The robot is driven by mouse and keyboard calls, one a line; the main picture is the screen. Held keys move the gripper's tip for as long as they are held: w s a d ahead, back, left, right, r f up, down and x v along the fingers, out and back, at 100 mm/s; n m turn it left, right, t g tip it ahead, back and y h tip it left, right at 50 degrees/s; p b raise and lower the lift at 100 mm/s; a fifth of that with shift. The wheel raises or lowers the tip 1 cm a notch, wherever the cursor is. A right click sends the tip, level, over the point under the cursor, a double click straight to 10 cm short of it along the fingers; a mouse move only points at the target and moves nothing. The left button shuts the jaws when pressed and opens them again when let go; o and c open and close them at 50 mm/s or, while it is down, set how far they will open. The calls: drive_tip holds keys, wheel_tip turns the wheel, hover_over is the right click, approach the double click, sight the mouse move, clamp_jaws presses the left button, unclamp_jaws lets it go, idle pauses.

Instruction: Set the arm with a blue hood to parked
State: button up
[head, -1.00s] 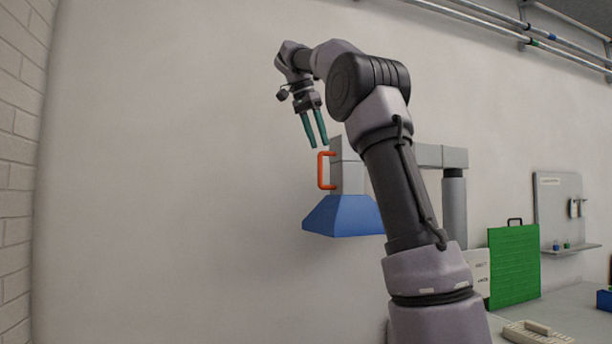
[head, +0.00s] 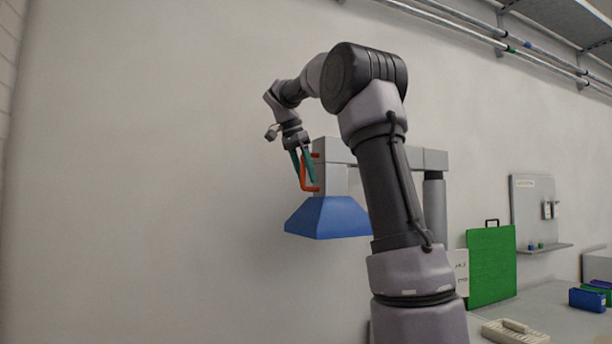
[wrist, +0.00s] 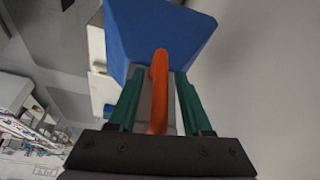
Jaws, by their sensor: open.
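The blue hood (head: 328,218) hangs at the end of a grey jointed arm (head: 395,157) that reaches left from a grey post. An orange-red handle (head: 304,180) stands on the left side of the hood's grey neck. My gripper (head: 305,180) is at the handle, pointing down, with its green fingers open. In the wrist view the orange handle (wrist: 158,90) lies between the two open fingers (wrist: 157,105), with a gap on each side. The blue hood (wrist: 155,35) is beyond it. My own arm hides part of the grey jointed arm.
A green panel (head: 491,265) with a black handle stands on the bench at right. A beige tray (head: 515,332) and blue and green boxes (head: 588,299) lie on the bench. A wall shelf panel (head: 535,210) is behind. The wall left of the hood is clear.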

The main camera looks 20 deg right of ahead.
clamp_jaws()
idle(1.5)
